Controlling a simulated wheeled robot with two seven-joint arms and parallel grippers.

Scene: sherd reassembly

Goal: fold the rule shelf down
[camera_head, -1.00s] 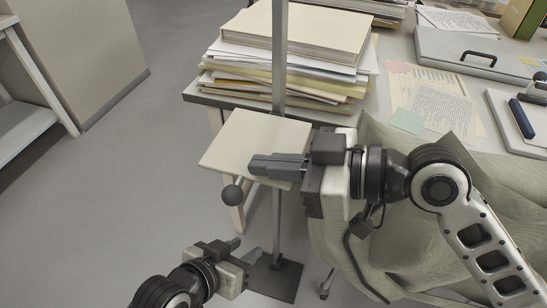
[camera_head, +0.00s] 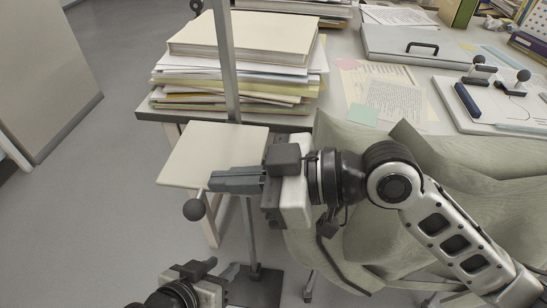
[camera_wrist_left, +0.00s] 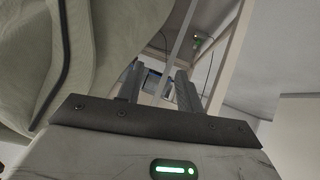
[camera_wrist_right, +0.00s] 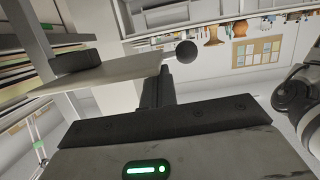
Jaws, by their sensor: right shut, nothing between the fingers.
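The rule shelf is a flat cream plate (camera_head: 210,150) on a thin upright metal pole (camera_head: 226,60). It sticks out roughly level beside the table. A dark ball knob (camera_head: 194,210) sits near its front edge; the shelf (camera_wrist_right: 90,80) and knob (camera_wrist_right: 186,52) also show in the right wrist view. My right gripper (camera_head: 214,181) is shut and empty. In the head view it overlaps the shelf's front right part, with its tips close to the knob; I cannot tell whether they touch. My left gripper (camera_head: 222,268) is open and empty, low near the pole's foot.
A stack of books and papers (camera_head: 240,60) stands on the table behind the shelf. The pole stands on a dark base plate (camera_head: 258,287). Floor (camera_head: 110,180) to the left is clear.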

